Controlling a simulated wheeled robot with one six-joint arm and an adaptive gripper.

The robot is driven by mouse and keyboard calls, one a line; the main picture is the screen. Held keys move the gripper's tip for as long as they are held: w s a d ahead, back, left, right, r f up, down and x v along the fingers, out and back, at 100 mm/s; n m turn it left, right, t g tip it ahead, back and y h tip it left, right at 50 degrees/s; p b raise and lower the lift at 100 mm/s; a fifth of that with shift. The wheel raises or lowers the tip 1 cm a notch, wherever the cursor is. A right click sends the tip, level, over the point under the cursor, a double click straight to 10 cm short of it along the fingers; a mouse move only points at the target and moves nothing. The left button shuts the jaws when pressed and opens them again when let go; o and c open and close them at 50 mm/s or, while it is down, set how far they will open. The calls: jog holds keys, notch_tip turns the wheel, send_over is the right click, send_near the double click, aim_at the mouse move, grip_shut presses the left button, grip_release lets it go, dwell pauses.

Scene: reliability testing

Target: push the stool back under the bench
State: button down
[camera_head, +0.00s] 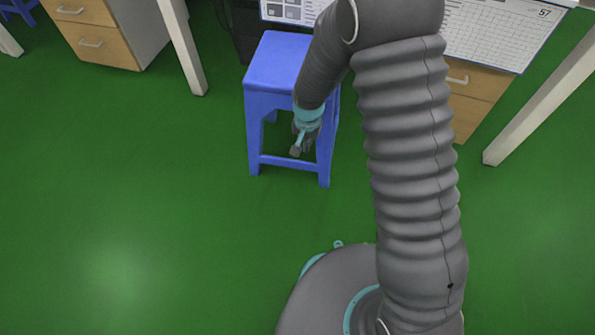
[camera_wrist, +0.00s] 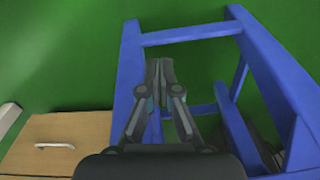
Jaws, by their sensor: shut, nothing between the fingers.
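The blue stool (camera_head: 276,66) stands upright on the green floor, with its back part near or at the bench edge and its front legs out in the open. The bench shows by its pale legs (camera_head: 184,50) and part of its top at the upper edge of the picture. My gripper (camera_head: 296,152) is shut and empty, pointing down at the stool's front, between the front legs and above the lower crossbar. In the wrist view, its closed fingers (camera_wrist: 160,72) lie across the stool's open frame (camera_wrist: 132,65). I cannot tell whether they touch it. My arm hides the seat's right side.
A wooden drawer unit (camera_head: 100,40) stands at the left under the bench, and another (camera_head: 478,92) is right of the stool. A printed calendar sheet (camera_head: 505,30) lies on the bench. A second pale leg (camera_head: 535,110) stands at right. The floor in front is clear.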

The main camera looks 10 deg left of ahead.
jog(key=s+a+f+b, duration=0.2)
jog(key=a+f, duration=0.1)
jog(key=f, duration=1.6)
jog(key=shift+w+d+f+g, duration=0.1)
jog(key=shift+w+f+g, duration=0.05)
jog(key=shift+w, duration=0.8)
jog(key=shift+w+f+g, duration=0.1)
jog(key=shift+w+g, duration=0.05)
jog(key=shift+w, duration=0.8)
